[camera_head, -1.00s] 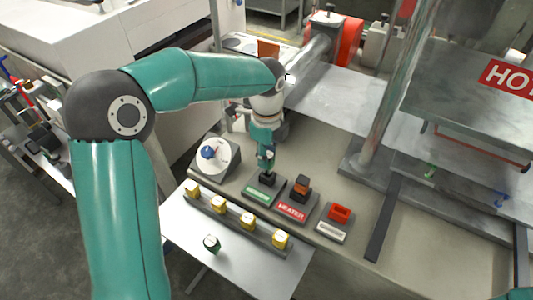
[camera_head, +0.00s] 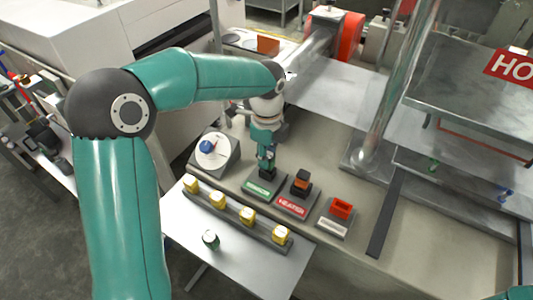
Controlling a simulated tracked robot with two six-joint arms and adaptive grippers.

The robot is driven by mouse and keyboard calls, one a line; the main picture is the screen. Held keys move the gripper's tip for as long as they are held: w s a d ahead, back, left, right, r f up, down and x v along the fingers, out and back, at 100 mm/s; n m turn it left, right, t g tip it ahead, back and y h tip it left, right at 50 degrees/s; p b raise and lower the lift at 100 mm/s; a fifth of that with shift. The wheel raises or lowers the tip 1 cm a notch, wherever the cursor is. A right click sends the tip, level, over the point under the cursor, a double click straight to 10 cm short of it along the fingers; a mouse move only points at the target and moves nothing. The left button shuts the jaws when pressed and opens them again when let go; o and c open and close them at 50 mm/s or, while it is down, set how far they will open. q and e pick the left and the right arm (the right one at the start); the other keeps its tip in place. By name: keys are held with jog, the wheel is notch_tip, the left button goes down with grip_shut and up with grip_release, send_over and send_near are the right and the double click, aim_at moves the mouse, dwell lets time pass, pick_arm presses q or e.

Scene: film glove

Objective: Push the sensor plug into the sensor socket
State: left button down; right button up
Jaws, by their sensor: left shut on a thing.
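My left gripper (camera_head: 267,162) reaches down over the green-labelled plate (camera_head: 257,189) on the bench. It is shut on a small dark piece, which I take for the sensor plug (camera_head: 267,172). The plug is upright at the plate's back part, where the sensor socket would be. The socket's opening is hidden beneath the plug and fingers, so I cannot tell how deep the plug sits. My right gripper is out of view; only a bit of teal arm shows at the bottom right corner.
Right of the green plate stand the red HEATER plate (camera_head: 291,206) with its orange-topped plug and a plate with a red block (camera_head: 341,207). A dial box (camera_head: 213,155) is at the left. A rail with several yellow blocks (camera_head: 248,216) lies in front. A metal column (camera_head: 376,120) rises at the right.

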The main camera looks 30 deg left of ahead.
pick_arm(q)
jog(key=shift+f+b, duration=0.3)
jog(key=shift+f, duration=0.15)
jog(key=c, duration=0.8)
grip_release()
jog(key=shift+r, duration=0.1)
notch_tip(320, 180, up, 12)
jog(key=shift+f, duration=0.1)
